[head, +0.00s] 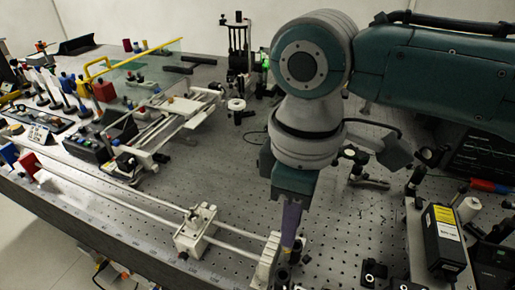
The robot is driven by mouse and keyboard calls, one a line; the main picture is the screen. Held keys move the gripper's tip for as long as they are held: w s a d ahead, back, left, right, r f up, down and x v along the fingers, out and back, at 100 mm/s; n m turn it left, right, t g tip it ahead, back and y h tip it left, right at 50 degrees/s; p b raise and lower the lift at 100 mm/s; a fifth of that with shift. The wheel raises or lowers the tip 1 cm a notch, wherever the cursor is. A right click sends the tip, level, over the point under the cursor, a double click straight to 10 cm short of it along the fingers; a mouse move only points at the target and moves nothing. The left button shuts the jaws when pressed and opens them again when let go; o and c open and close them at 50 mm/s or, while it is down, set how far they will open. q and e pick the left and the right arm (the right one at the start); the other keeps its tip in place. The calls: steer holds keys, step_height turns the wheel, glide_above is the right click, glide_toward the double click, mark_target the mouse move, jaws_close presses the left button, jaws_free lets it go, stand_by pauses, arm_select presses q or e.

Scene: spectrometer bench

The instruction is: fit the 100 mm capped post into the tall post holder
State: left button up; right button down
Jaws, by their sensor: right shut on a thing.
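My right gripper (290,238) points down at the lower middle of the head view, over the front part of the bench. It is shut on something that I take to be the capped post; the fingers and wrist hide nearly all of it. A small dark upright piece (294,256) shows just below the fingertips. I cannot tell whether it is the post, the tall post holder or both, nor whether they touch. My left gripper is not in view.
A white rail carriage (200,232) on long rods lies left of the gripper, with a white end block (266,262) close beside the fingertips. A black and yellow box (445,240) stands at right. Perforated bench top (225,180) is clear behind the carriage.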

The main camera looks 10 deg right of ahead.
mark_target(286, 258)
steer(key=shift+r+p, duration=0.15)
steer(key=shift+p, duration=0.35)
step_height(286, 258, down, 4)
steer(key=b, duration=0.2)
steer(key=shift+r+b, duration=0.2)
steer(key=shift+b, duration=0.1)
steer(key=shift+f+b, duration=0.5)
steer(key=shift+f, duration=0.25)
steer(key=shift+f, duration=0.25)
steer(key=shift+f+b, duration=0.45)
steer(key=shift+f, duration=0.05)
steer(key=shift+f+b, duration=0.45)
steer(key=shift+f, duration=0.3)
steer(key=shift+f, duration=0.1)
steer(key=shift+f, duration=0.15)
